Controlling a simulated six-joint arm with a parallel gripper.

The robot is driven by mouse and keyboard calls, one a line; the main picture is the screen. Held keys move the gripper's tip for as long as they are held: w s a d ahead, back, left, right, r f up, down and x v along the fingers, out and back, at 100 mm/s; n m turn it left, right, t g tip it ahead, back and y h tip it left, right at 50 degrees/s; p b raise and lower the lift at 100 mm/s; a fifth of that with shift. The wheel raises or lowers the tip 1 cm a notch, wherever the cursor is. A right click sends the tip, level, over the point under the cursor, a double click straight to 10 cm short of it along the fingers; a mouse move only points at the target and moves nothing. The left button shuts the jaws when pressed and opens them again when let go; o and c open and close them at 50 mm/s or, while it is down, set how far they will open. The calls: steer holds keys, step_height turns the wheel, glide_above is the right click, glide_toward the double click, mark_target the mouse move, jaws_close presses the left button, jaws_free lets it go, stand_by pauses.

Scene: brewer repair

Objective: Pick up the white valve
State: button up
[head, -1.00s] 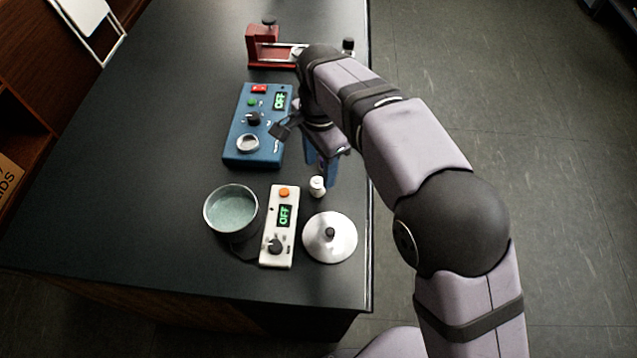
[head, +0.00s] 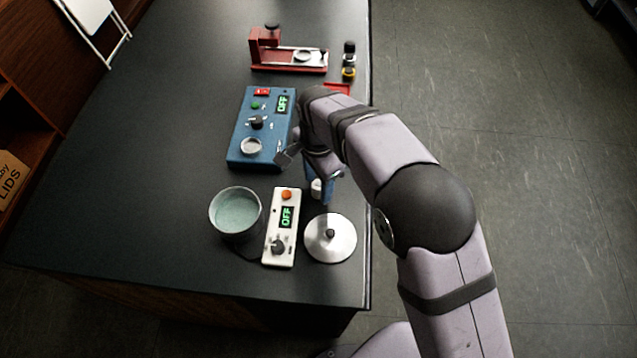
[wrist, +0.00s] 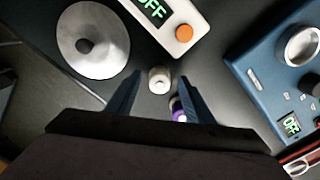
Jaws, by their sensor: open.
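The white valve (head: 316,188) is a small white cylinder on the dark table, beside the white control box and partly hidden by my gripper in the head view. In the wrist view the valve (wrist: 159,80) stands between the tips of my blue fingers, touching neither as far as I can see. My gripper (wrist: 161,76) is open and points down at the valve. In the head view my gripper (head: 322,189) is partly covered by my own arm. A small purple and white thing (wrist: 178,110) lies nearer the palm, close to the right finger.
A blue control box (head: 240,150) stands behind. A red device (head: 268,58) and small bottles (head: 348,62) are at the back.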

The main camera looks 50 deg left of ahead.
steer(key=shift+f, duration=0.65)
steer(key=shift+c, duration=0.6)
jaws_close()
steer(key=shift+r, duration=0.1)
